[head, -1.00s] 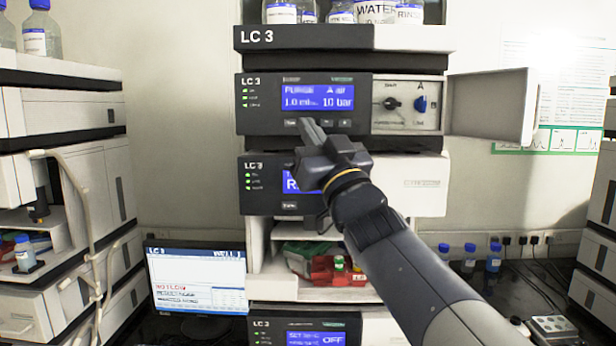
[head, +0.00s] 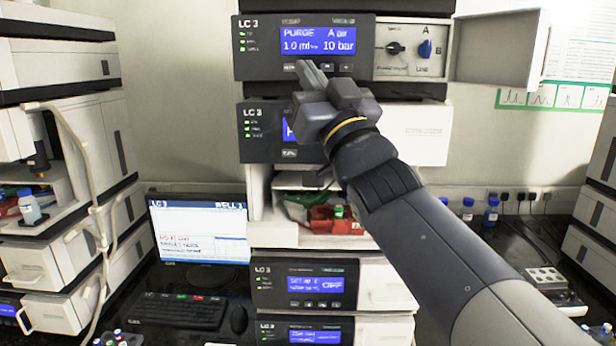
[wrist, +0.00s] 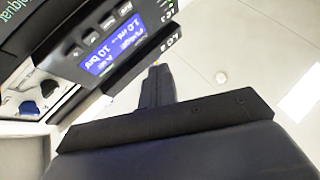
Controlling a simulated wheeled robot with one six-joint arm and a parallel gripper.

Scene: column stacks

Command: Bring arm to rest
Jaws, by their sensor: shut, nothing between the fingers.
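My gripper (head: 306,68) is shut and empty. In the head view its fingertips point up and to the left, overlapping the lower edge of the top pump module (head: 303,75), whose screen reads PURGE, 1.0 ml, 10 bar. I cannot tell whether the fingertips touch the module. My arm reaches up from the lower right. In the wrist view the gripper's dark fingers (wrist: 157,85) show close together below the pump screen (wrist: 112,50), which appears tilted.
An opened module door (head: 497,48) sticks out right of the two knobs. Below stand an open compartment with a red tray (head: 328,220) and lower LC 3 modules (head: 305,284). A monitor (head: 200,232) and keyboard (head: 180,310) stand left. Another stack (head: 60,100) is at far left.

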